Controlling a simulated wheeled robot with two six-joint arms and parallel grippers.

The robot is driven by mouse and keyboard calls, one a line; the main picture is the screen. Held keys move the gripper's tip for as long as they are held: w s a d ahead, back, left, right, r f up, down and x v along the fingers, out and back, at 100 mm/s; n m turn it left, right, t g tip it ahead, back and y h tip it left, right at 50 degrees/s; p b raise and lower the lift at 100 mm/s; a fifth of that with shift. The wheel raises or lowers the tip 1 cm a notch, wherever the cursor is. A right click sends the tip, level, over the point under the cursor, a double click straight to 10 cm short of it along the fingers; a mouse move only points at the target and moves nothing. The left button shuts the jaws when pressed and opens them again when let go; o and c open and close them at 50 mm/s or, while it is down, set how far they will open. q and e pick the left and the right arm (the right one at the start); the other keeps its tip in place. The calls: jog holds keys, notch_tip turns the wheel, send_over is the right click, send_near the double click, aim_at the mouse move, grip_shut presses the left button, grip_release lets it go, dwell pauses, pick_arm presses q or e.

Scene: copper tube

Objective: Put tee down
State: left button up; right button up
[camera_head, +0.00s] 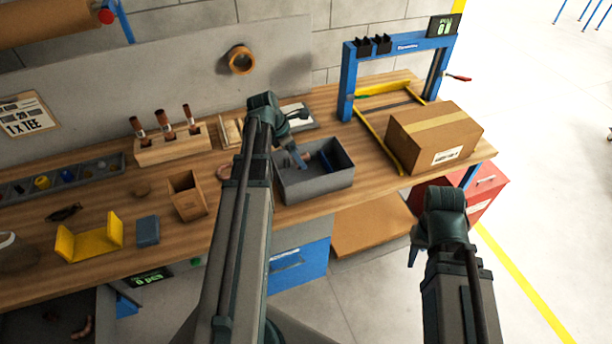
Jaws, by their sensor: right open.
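A small copper-coloured piece (311,157), possibly the tee, shows inside the grey bin (318,187) on the workbench. It is too small for me to make out its shape. My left gripper (301,160) points down into the bin, close to this piece. Its fingers are too small and partly hidden to show whether they hold anything. My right gripper (413,257) hangs open in front of the bench, over the floor, away from the bin. A card on the wall (28,115) reads "1 x TEE".
A cardboard box (434,137) and a blue frame (347,82) stand right of the bin. A wooden block with copper-tipped tools (173,150), a small wooden box (187,196) and a yellow cradle (89,242) are left. Bare wood (190,240) shows along the front edge.

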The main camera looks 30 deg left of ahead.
pick_arm(q)
notch_tip(320, 180, down, 6)
jog(key=b, duration=0.5)
jog(key=shift+f+b, duration=0.1)
jog(key=shift+b, duration=0.2)
notch_tip(320, 180, down, 4)
jog(key=b, duration=0.3)
jog(key=shift+b, duration=0.35)
jog(key=o, duration=1.1)
jog(key=shift+c, duration=0.2)
